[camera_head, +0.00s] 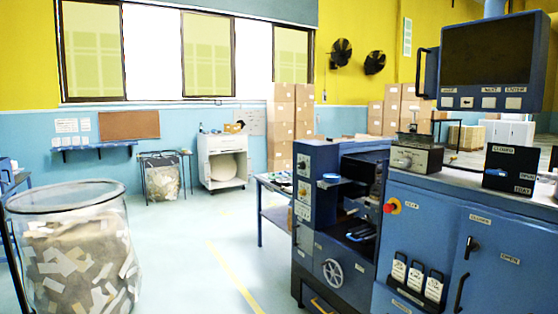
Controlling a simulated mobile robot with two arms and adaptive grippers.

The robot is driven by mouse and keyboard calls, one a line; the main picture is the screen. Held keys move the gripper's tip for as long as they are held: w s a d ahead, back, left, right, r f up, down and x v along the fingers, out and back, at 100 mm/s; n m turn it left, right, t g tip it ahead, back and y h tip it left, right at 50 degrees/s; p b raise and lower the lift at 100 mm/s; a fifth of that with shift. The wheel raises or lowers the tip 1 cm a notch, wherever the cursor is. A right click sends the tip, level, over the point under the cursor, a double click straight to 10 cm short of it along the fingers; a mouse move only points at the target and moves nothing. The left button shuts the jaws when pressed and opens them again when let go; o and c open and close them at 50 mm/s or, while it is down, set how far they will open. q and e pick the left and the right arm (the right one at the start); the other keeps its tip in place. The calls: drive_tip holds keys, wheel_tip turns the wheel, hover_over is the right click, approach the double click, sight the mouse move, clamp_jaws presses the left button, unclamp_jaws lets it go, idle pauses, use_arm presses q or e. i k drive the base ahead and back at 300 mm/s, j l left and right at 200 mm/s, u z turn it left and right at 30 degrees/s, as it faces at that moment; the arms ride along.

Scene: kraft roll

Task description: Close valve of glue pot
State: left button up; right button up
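A dark box (510,170) stands on top of the blue machine at the right, with a blue lever-like part on its face. A label that seems to read CLOSED is at its top, and smaller labels are at its right and lower edge. A grey-beige unit (417,158) with a round knob (403,162) and a metal fitting on top stands left of it. I cannot tell for sure which of these is the glue pot or its valve, or how the valve is set. Neither of my grippers is in view.
The blue machine's cabinet (480,255) fills the lower right, with a monitor (487,60) above. An open-fronted blue unit (325,215) with a handwheel (333,272) stands left of it. A clear bin of paper scraps (75,250) is at left. Floor between is clear.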

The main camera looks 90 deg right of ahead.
sight(500, 172)
drive_tip(key=z, duration=4.05)
